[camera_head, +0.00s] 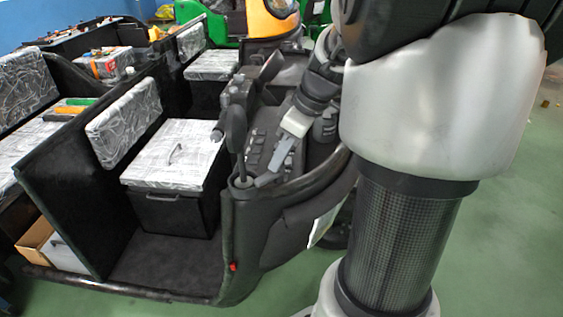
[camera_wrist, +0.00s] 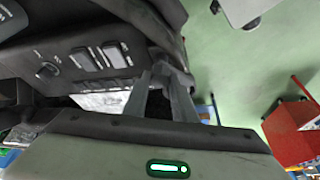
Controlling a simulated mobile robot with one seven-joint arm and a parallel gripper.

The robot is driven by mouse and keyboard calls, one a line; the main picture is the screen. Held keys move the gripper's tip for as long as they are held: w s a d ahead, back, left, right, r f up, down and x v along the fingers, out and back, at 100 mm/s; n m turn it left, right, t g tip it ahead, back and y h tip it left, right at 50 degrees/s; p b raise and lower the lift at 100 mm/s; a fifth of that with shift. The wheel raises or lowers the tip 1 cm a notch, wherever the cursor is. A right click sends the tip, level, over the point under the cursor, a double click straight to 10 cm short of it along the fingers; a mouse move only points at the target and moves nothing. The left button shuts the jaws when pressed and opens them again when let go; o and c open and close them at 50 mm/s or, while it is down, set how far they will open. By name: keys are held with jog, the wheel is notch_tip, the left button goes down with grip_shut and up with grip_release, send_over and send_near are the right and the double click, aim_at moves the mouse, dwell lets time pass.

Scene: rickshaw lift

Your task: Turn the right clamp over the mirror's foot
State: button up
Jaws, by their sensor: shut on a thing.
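The mirror (camera_head: 235,128) is a dark oval standing upright on the dashboard's left end. Its foot (camera_head: 243,182) is a small round base on the black dash edge. A short light grey bar, which looks like the right clamp (camera_head: 267,179), lies just right of the foot; whether it overlaps the foot is hard to tell. My gripper (camera_head: 279,163) comes down from the upper right with its fingertips at this bar, shut on it. In the wrist view, the fingers of my gripper (camera_wrist: 164,70) converge near the dark dash edge; what is between the tips is mostly hidden.
The dashboard (camera_head: 262,140) has switches and knobs close to my gripper. A wrapped seat box (camera_head: 175,155) stands left in the open cabin. Green floor (camera_head: 500,230) is free at right. The wrist view shows a red cabinet (camera_wrist: 292,130) and a pale tabletop (camera_wrist: 245,8).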

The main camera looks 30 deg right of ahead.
jog(key=m+h, duration=0.1)
jog(key=m, duration=0.1)
jog(key=m+h+b, duration=0.1)
jog(key=m, duration=0.2)
jog(key=shift+s+a+t, duration=0.1)
jog(key=shift+a+t, duration=0.1)
jog(key=shift+t, duration=0.2)
jog(key=shift+m, duration=0.3)
jog(key=o, duration=1)
jog(key=shift+o, duration=0.2)
